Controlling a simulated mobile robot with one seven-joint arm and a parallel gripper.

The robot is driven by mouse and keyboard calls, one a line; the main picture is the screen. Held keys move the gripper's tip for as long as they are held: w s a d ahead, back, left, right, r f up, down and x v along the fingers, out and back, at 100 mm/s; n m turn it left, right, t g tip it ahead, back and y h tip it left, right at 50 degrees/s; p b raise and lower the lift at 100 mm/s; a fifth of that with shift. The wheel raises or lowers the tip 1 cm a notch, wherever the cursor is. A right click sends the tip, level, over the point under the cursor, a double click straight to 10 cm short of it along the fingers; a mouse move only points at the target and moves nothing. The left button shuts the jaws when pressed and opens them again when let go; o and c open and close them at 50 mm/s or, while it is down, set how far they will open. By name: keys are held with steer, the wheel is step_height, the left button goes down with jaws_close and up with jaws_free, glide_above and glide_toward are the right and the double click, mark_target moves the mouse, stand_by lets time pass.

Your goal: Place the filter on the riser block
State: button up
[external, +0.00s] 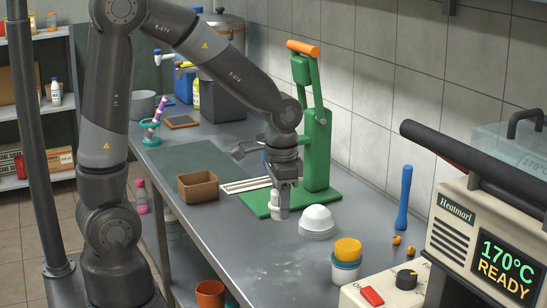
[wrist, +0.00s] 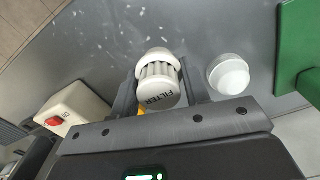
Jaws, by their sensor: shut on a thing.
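The filter (wrist: 160,90) is a white ribbed cylinder with "FILTER" printed on its end, seen between the two fingers in the wrist view. My gripper (wrist: 160,72) is shut on it. In the external view my gripper (external: 283,187) points down over the table beside the green press, with the pale filter (external: 280,204) upright below the fingers. I cannot tell whether the filter's lower end touches anything. A white domed piece (external: 316,220) stands just right of the filter; it also shows in the wrist view (wrist: 229,74). I cannot surely pick out the riser block.
The green press (external: 316,150) with an orange handle stands close behind my gripper. A brown open box (external: 198,186) is to the left. A yellow-lidded cup (external: 347,262), a blue pestle-like tool (external: 404,197) and the heat machine (external: 490,235) are to the right. The front-middle tabletop is clear.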

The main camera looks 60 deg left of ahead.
steer(key=w+d+r, duration=0.1)
steer(key=d+r, duration=0.3)
steer(key=d, duration=0.6)
steer(key=w+d+r, duration=0.1)
steer(key=d+r, duration=0.3)
steer(key=d, duration=0.6)
glide_above(350, 244)
step_height(350, 244, down, 7)
steer(key=shift+f, duration=2.05)
steer(key=shift+f, duration=0.1)
steer(key=o, duration=1)
steer(key=shift+c, duration=0.2)
